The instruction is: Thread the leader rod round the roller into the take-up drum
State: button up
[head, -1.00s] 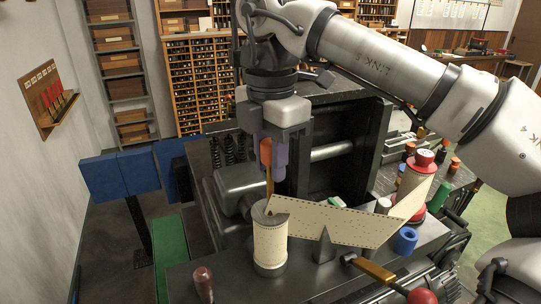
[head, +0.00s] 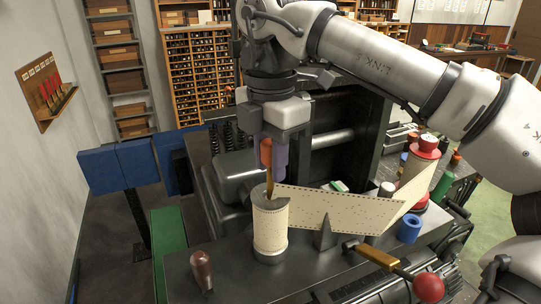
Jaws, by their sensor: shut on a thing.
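My gripper (head: 273,158) is shut on the orange handle of the leader rod (head: 269,184), above the take-up drum. The brass rod hangs upright, its lower end at the drum's grey top; how deep it sits is hidden. The take-up drum (head: 270,232) is an upright cream cylinder wrapped in dotted paper. A cream perforated paper strip (head: 325,210) runs from the drum to the right, past a dark pointed post (head: 326,235), then bends up toward a red-topped spool (head: 428,145). A grey cylinder (head: 387,188) stands behind the bend; whether it is the roller I cannot tell.
A wooden-handled tool (head: 202,270) stands at the bench's front left. A blue ring (head: 409,229) and a brass lever with a red ball (head: 428,288) are at the right. Blue panels (head: 118,168) stand left. A dark machine frame (head: 345,135) rises behind my gripper.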

jog(key=shift+f+b, duration=1.6)
jog(key=shift+f, duration=0.55)
jog(key=o, duration=1.1)
jog(key=shift+c, duration=0.2)
jog(key=shift+r, duration=0.1)
jog(key=shift+r+p, duration=2.4)
jog(key=shift+r, duration=0.6)
jog(key=shift+f, duration=0.1)
